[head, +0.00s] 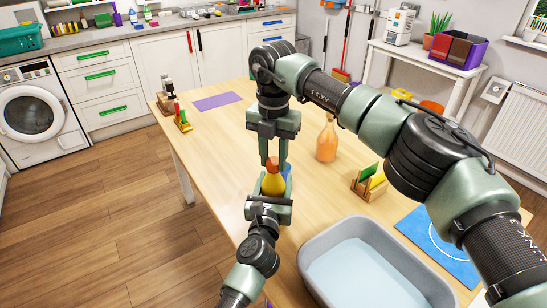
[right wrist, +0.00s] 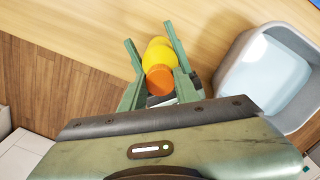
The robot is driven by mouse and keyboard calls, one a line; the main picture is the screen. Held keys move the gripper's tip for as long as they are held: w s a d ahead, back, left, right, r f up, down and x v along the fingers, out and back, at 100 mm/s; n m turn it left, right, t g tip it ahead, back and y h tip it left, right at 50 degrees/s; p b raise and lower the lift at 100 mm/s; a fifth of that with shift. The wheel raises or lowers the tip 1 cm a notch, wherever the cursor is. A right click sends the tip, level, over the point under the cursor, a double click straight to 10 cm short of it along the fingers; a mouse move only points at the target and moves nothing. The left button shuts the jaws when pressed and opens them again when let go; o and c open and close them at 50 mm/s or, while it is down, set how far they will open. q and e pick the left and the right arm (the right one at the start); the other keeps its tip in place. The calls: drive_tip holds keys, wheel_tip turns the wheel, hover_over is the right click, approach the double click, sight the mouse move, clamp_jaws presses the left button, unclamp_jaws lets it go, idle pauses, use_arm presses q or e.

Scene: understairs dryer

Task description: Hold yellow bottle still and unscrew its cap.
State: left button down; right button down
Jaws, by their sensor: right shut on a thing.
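The yellow bottle (head: 272,187) stands near the front left edge of the wooden table. Its orange cap (right wrist: 160,79) shows in the right wrist view. My right gripper (head: 272,164) comes down from above and is shut on the cap, with a finger on each side. My left gripper (head: 270,200) is low at the near side of the bottle and appears closed around its body; its finger contact is partly hidden. The lower part of the bottle is hidden behind the left gripper.
A grey basin (head: 440,290) stands on the table to the right, close to the bottle.

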drive_tip(key=n, duration=0.7)
drive_tip(key=shift+w, duration=0.1)
drive_tip(key=n, duration=0.8)
drive_tip(key=shift+n, duration=0.4)
drive_tip(key=n, duration=0.4)
drive_tip(key=shift+r, duration=0.1)
drive_tip(key=n, duration=0.4)
drive_tip(key=shift+n, duration=0.4)
drive_tip(key=n, duration=1.3)
drive_tip(key=shift+n, duration=0.3)
